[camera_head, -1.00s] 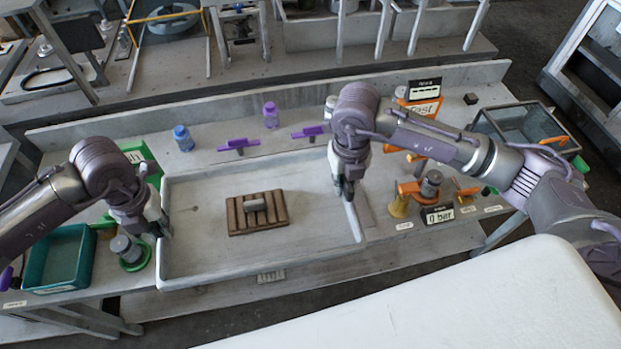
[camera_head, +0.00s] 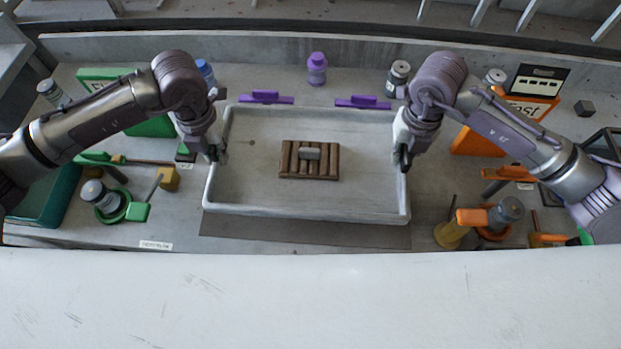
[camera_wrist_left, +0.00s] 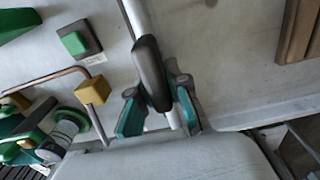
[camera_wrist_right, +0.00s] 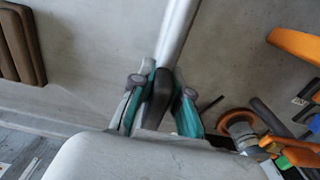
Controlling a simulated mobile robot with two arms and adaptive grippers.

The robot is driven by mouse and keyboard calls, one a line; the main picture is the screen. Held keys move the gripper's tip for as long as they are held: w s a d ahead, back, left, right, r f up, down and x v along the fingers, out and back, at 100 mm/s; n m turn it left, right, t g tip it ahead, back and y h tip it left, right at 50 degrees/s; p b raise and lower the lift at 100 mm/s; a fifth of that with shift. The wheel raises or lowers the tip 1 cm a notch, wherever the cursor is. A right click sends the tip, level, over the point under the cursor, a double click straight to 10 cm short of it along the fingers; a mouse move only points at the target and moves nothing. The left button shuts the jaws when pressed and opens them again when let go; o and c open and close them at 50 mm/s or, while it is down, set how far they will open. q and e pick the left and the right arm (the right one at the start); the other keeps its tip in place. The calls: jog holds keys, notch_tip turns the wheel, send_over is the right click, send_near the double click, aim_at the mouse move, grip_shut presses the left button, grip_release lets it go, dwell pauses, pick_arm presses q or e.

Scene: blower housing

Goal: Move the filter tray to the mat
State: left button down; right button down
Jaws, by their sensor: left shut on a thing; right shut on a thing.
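The filter tray (camera_head: 300,212) is a wide, shallow, pale grey tray in the middle of the head view. A darker grey flat strip, perhaps the mat (camera_head: 300,233), shows along the tray's front edge. I cannot tell whether the tray is raised.
Purple clips (camera_head: 362,102) and a purple bottle (camera_head: 317,69) stand behind the tray. Green fixtures (camera_head: 112,204) are at the left, with a teal bin (camera_head: 50,205) beyond. Orange and yellow fixtures (camera_head: 474,216) stand close on the right. A raised ledge (camera_head: 300,47) runs along the back.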

aim_at(221, 168)
pick_arm(q)
jog(key=shift+w+f, duration=0.1)
jog(key=shift+f, duration=0.4)
pick_arm(e)
jog(key=shift+w+a+f, duration=0.1)
jog(key=shift+f, duration=0.4)
pick_arm(q)
jog(key=shift+s+r, duration=0.2)
jog(key=shift+s, duration=0.05)
pick_arm(e)
jog(key=shift+s+a+r, duration=0.1)
jog(key=shift+s+r, duration=0.1)
pick_arm(q)
jog(key=shift+f, duration=0.1)
pick_arm(e)
jog(key=shift+f, duration=0.1)
